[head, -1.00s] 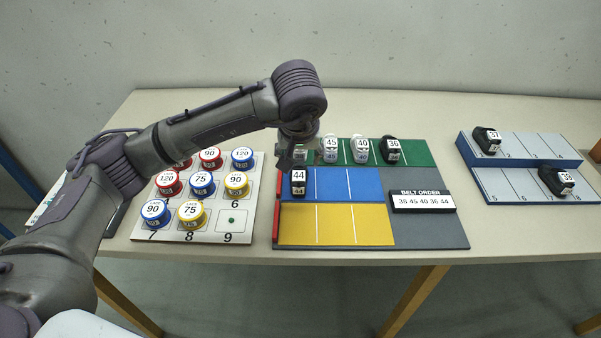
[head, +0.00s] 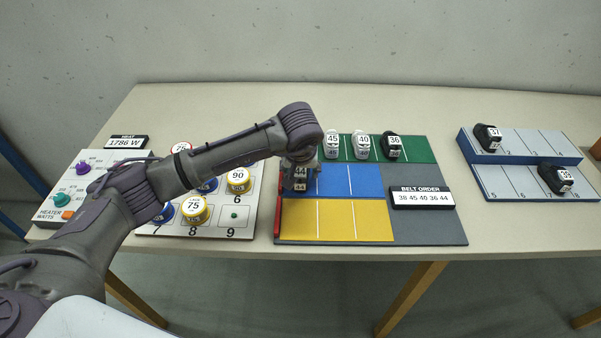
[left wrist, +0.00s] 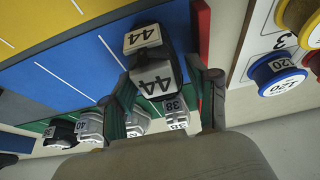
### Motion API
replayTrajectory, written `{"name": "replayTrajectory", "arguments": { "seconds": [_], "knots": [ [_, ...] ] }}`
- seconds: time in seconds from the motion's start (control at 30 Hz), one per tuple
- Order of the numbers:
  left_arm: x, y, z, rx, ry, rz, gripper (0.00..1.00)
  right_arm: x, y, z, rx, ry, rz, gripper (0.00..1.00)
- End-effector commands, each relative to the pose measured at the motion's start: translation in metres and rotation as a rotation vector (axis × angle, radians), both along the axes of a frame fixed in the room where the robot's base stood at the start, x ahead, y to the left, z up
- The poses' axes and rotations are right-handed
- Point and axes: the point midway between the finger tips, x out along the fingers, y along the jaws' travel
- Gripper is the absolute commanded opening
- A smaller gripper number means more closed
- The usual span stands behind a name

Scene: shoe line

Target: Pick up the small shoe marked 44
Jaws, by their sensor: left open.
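The small black shoe marked 44 (head: 300,183) sits at the left end of the blue strip (head: 350,182), partly hidden by my left gripper. My left gripper (head: 299,172) points down over it from above. In the left wrist view the shoe (left wrist: 155,72) shows two white 44 labels and stands between the two fingers of the gripper (left wrist: 164,98). The fingers are apart, one at each side of the shoe. I cannot tell whether either finger touches it. My right gripper is not in view.
Shoes marked 45 (head: 332,144), 40 (head: 362,146) and 36 (head: 392,147) stand on the green strip behind. A shoe marked 38 (left wrist: 175,112) shows just past the 44. A stepped blue rack (head: 515,185) stands at right.

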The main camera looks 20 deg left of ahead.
Motion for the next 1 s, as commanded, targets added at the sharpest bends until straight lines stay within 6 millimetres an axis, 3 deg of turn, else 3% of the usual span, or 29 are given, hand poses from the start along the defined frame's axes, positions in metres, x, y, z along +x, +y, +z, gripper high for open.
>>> {"name": "replayTrajectory", "arguments": {
  "seconds": [0.07, 0.33, 0.73, 0.97, 1.0],
  "knots": [
    [0.000, 0.000, 0.000, 0.000, 0.000, 0.000, 0.56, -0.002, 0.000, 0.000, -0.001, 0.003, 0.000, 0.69],
    [0.000, 0.000, 0.000, 0.000, 0.000, 0.000, 0.11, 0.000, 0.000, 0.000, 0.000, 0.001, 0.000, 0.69],
    [0.000, 0.000, 0.009, 0.000, -0.003, 0.001, 0.11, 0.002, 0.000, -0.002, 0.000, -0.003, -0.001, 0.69],
    [0.001, -0.001, 0.045, 0.000, -0.006, -0.001, 0.11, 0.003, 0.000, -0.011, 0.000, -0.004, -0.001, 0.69],
    [-0.001, -0.014, 0.048, -0.002, -0.006, -0.006, 0.11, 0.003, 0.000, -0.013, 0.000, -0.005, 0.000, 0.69]
  ]
}}
